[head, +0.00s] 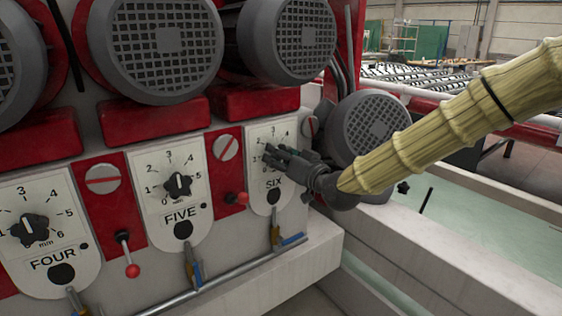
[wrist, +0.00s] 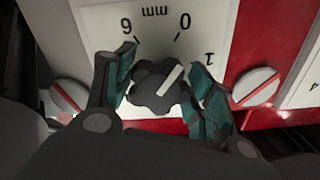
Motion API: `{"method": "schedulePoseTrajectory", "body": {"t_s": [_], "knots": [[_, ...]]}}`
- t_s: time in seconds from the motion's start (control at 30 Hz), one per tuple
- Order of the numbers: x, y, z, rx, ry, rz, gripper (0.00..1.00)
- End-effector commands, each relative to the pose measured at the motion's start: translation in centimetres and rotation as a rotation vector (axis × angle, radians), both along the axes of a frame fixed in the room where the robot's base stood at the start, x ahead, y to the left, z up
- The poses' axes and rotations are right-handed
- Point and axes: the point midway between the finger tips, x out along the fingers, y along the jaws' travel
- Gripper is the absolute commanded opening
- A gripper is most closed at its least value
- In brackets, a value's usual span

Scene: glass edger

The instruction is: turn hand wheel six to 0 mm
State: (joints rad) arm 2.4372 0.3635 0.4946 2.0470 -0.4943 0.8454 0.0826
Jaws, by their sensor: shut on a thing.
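Hand wheel six is a dark lobed knob (wrist: 150,88) on a white dial plate (head: 258,134) labelled SIX. In the wrist view the dial is upside down, and the knob's white pointer line aims up and right, between the 0 and 1 marks. My gripper (head: 280,158) reaches the plate from the right in the head view and hides the knob there. In the wrist view its two teal-padded fingers (wrist: 160,75) stand on either side of the knob, shut on it.
Dials FIVE (head: 177,186) and FOUR (head: 28,228) sit to the left, with red-knobbed levers (head: 132,270) between the plates. Large motors (head: 152,48) overhang above. A pipe with blue-handled valves (head: 197,275) runs below. A grey ledge (head: 440,215) lies at right.

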Motion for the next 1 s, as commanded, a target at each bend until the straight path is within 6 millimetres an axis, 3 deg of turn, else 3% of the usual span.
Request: {"method": "schedulePoseTrajectory", "body": {"t_s": [0.8,0.83,0.93,1.0], "knots": [[-0.03,-0.04,-0.27,-0.096,-0.065,0.000,0.30],[-0.04,-0.05,-0.27,-0.096,-0.065,0.000,0.60],[-0.02,-0.04,-0.23,-0.096,-0.066,0.001,0.77],[-0.02,-0.04,-0.18,-0.096,-0.066,0.001,0.77]]}}
